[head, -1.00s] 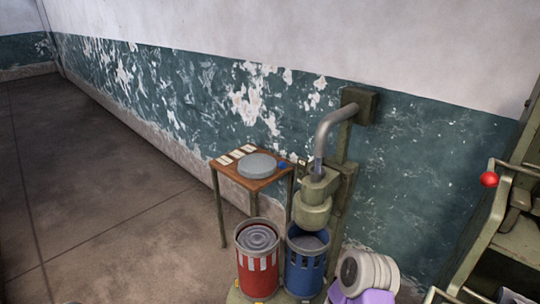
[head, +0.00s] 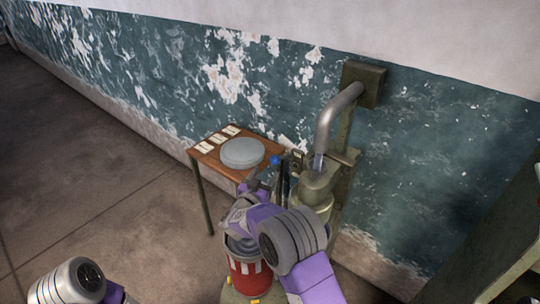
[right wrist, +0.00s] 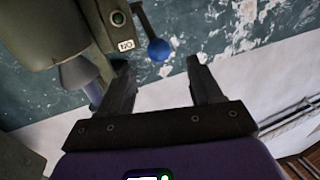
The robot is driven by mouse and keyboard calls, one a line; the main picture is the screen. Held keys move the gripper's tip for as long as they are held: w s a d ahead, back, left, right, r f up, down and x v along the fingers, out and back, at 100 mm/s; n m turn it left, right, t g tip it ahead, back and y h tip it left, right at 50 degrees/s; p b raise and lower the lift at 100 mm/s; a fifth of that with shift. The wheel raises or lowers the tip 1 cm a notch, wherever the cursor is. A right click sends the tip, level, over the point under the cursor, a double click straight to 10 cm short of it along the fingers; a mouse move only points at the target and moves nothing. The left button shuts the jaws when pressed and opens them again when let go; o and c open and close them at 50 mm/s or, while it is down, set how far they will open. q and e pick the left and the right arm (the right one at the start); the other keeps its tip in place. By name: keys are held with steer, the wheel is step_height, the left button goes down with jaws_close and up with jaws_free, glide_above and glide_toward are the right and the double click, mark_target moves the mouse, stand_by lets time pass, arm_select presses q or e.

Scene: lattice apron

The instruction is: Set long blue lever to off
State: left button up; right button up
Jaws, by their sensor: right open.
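The blue lever shows in the head view as a round blue knob (head: 275,160) beside the machine, just past the right end of the small table. In the right wrist view the blue ball knob (right wrist: 159,50) sits on a short grey arm from the machine's housing, beside a green lamp (right wrist: 118,18) and a white label (right wrist: 126,45) with upside-down lettering, seemingly ON. My right gripper (head: 258,184) is open and empty. In the wrist view its fingers (right wrist: 158,78) point toward the knob, which lies beyond and between the tips. Only part of my left arm shows; its gripper is out of view.
The olive machine (head: 318,195) with a bent grey pipe (head: 333,115) stands against the peeling wall. A wooden table (head: 207,158) holds a round grey lid (head: 242,152) and several cards. A red bin (head: 243,270) stands below my right arm. Open floor lies left.

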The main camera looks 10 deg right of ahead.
mark_target(273, 162)
steer(key=x, duration=0.4)
steer(key=b+x, duration=0.1)
steer(key=x, duration=0.2)
steer(key=shift+d+r, duration=0.2)
steer(key=shift+r, duration=0.1)
jaws_close()
